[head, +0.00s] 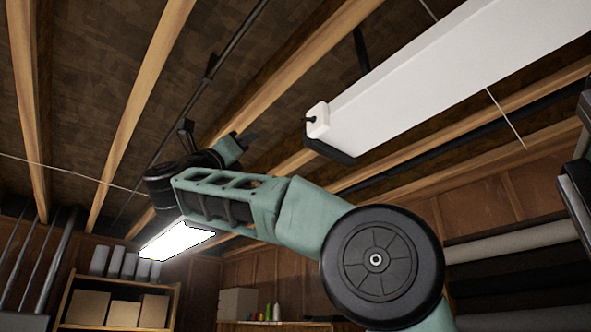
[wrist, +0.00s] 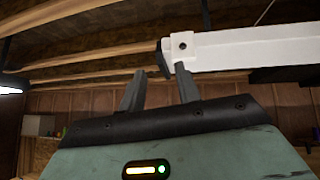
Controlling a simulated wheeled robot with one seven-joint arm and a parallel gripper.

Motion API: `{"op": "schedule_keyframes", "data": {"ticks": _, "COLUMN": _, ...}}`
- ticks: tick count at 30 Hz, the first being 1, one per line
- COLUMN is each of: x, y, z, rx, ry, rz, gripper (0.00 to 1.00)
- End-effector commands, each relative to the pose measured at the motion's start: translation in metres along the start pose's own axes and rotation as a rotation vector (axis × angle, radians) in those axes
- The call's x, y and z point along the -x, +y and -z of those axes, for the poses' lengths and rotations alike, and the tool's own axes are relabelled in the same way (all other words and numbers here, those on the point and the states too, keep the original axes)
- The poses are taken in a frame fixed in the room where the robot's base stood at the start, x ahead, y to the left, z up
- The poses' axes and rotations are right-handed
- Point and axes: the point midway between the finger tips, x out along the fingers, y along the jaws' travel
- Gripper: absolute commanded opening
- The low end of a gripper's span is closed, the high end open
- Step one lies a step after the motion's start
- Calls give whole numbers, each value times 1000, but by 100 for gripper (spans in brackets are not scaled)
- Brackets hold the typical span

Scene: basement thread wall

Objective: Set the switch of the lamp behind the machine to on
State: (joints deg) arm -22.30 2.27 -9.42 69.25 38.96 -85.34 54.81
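A long white lamp (head: 450,75) hangs under the ceiling at the upper right of the head view, its faces showing no glow. A small white switch box (head: 318,119) with a dark toggle (head: 311,120) is on its near left end. My gripper (head: 250,138) is to the left of the box, apart from it. In the wrist view my gripper (wrist: 160,72) has its two fingers spread with nothing between them. The lamp (wrist: 250,50) and its switch box (wrist: 182,46) show just beyond the right fingertip. Which way the toggle is set is too small to tell.
A second lamp (head: 175,240), lit, hangs farther back. Wooden ceiling beams (head: 140,100), a dark pipe (head: 232,50) and thin hanging wires run overhead. A shelf with boxes (head: 122,312) stands at the lower left.

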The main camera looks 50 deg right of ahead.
Motion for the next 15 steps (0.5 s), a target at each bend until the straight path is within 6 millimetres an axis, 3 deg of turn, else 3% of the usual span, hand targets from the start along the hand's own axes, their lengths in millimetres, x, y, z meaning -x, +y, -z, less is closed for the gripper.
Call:
{"op": "schedule_keyframes", "data": {"ticks": 4, "x": -17, "y": -26, "z": 15, "rx": -56, "ry": 90, "rz": 112, "gripper": 33}}
{"op": "schedule_keyframes", "data": {"ticks": 8, "x": -31, "y": -32, "z": 17, "rx": -64, "ry": 103, "rz": 129, "gripper": 33}}
{"op": "schedule_keyframes", "data": {"ticks": 15, "x": -77, "y": -38, "z": 18, "rx": -61, "ry": 100, "rz": 127, "gripper": 33}}
